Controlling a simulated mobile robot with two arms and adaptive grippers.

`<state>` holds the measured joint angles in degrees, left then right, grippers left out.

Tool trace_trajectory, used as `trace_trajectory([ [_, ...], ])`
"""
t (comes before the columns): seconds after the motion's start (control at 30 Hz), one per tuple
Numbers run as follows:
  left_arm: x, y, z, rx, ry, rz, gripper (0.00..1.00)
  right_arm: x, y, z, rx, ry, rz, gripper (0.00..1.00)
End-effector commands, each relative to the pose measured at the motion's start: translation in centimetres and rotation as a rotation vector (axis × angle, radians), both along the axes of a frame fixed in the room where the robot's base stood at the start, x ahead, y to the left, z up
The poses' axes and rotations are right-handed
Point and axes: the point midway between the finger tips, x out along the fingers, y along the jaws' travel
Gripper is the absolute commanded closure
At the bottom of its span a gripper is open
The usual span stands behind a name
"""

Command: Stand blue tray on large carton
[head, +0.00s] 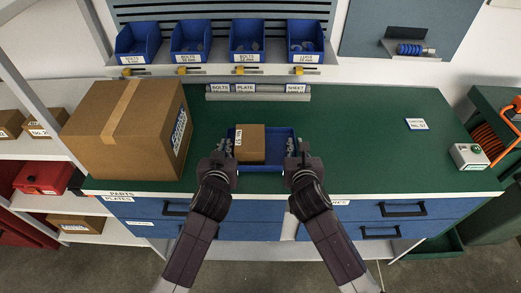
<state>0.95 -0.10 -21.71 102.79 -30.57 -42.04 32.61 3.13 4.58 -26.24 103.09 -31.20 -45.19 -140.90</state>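The blue tray (279,148) lies on the green bench top at the middle of the head view, with a small brown carton (251,144) in its left part. The large carton (112,135) stands closed on the bench to the left of the tray, its top taped. My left gripper (227,146) is at the tray's left end. My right gripper (293,147) is at its right end. Both seem to touch or nearly touch the end walls. The fingers are too small to tell whether they are closed on the rim.
A rail with labels (258,91) and a shelf of blue bins (249,42) are behind the tray. Blue drawers (385,212) are below the front edge.

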Motion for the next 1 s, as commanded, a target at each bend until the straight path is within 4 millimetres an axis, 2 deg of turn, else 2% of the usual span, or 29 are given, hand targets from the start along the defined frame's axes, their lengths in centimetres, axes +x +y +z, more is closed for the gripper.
trace_trajectory([
  [0.07, 0.0, 0.0, 0.0, 0.0, 0.0, 0.0, 1.0, 0.0, 0.0, 0.0, 0.0, 0.0, 0.0, 1.0],
  [0.63, 0.0, 0.0, 0.3, 0.0, -0.001, 0.0, 1.0, 0.0, 0.0, 0.4, 0.0, -0.002, 0.0, 1.0],
  [1.0, 0.0, 0.0, 3.4, 0.0, -0.001, 0.0, 1.0, 0.0, -0.1, 3.4, 0.0, -0.002, -0.001, 1.0],
])
